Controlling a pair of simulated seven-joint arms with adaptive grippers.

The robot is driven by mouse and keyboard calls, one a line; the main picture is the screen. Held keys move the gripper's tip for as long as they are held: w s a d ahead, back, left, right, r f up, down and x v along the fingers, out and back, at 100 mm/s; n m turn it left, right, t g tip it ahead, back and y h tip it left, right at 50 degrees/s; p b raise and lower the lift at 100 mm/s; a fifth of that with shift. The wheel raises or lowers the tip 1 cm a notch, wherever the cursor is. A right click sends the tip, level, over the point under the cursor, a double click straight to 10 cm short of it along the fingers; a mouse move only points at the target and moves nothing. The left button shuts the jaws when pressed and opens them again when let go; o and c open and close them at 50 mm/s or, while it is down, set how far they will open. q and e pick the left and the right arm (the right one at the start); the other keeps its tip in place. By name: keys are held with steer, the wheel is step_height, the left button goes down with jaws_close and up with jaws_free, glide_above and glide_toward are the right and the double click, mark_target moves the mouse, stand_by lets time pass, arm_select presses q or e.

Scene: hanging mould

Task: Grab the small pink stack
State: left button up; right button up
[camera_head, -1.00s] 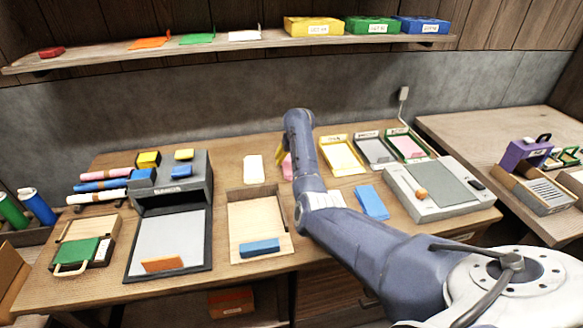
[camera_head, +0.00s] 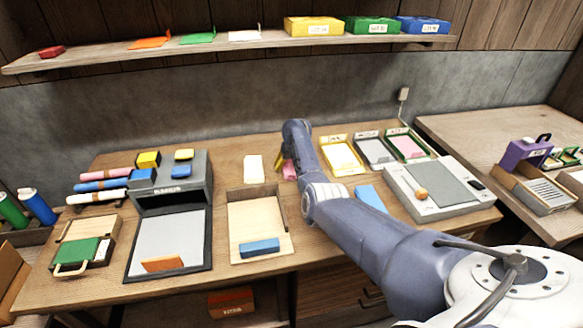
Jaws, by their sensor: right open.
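The small pink stack (camera_head: 290,172) lies on the table, right of a white stack (camera_head: 254,169). My right arm reaches in from the lower right and hides part of it. My right gripper (camera_head: 281,165) is at the pink stack, mostly hidden behind the arm's end. A yellowish finger shows at the stack's left side. The gripper is open; whether it touches the stack cannot be seen. My left gripper is not in view.
A wooden tray (camera_head: 238,212) with a blue block stands left of my arm. A blue stack (camera_head: 370,197) lies close to the arm's right side. Yellow, grey and green trays (camera_head: 341,154) stand at the back. A grey-white device (camera_head: 455,208) stands at the right.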

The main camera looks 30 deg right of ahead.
steer(key=shift+c, duration=0.5)
steer(key=c, duration=1.2)
steer(key=shift+r, duration=0.1)
